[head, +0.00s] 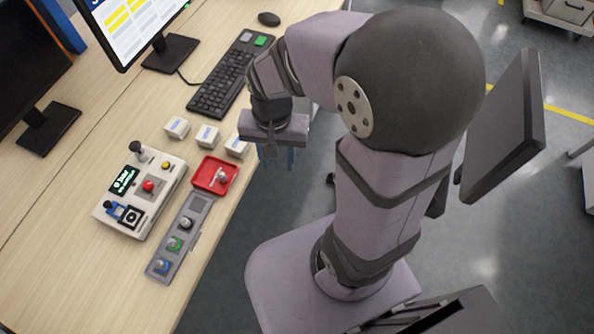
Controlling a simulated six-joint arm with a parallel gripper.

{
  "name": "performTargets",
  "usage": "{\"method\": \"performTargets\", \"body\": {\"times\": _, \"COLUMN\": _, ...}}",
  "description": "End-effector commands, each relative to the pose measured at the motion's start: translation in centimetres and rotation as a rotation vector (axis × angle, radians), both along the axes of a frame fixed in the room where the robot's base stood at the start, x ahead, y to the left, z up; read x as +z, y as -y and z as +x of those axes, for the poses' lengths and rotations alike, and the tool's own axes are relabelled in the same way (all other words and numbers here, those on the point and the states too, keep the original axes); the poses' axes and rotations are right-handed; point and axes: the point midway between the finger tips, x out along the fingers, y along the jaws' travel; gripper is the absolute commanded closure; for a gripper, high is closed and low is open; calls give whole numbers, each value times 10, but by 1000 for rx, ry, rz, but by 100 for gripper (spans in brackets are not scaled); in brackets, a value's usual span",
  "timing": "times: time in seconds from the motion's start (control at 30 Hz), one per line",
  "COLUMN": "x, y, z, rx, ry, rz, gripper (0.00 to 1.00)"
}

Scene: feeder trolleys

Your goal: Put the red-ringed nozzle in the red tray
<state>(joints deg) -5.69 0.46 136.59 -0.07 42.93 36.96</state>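The red tray (201,184) lies on the desk near its right edge. A small pale nozzle (219,176) lies in it, seemingly tipped over; I cannot make out a ring colour on it. My gripper (277,162) points down to the right of the tray, apart from it, around the desk's edge. Its blue fingers look spread, and I see nothing held between them. A grey rack (196,206) next to the tray holds a dark-looking nozzle (186,223), a green-ringed nozzle (174,244) and a blue-ringed nozzle (162,265).
Three small white boxes (207,136) stand behind the tray, the rightmost close to my gripper. A control box (136,215) with a lever and buttons stands left of the rack. A keyboard (223,85), mouse (269,19) and monitors are farther back. The front desk surface is clear.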

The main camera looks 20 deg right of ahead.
Motion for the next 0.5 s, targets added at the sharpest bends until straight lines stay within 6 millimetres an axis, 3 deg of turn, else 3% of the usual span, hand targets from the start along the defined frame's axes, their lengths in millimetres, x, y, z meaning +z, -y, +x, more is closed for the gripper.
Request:
{"method": "performTargets", "body": {"times": 0.2, "x": -2, "y": 19, "z": -32, "rx": 349, "ry": 1, "rz": -1, "gripper": 65}}
{"method": "performTargets", "body": {"times": 0.5, "x": -5, "y": 27, "z": -48, "rx": 544, "ry": 0, "rz": 0, "gripper": 65}}
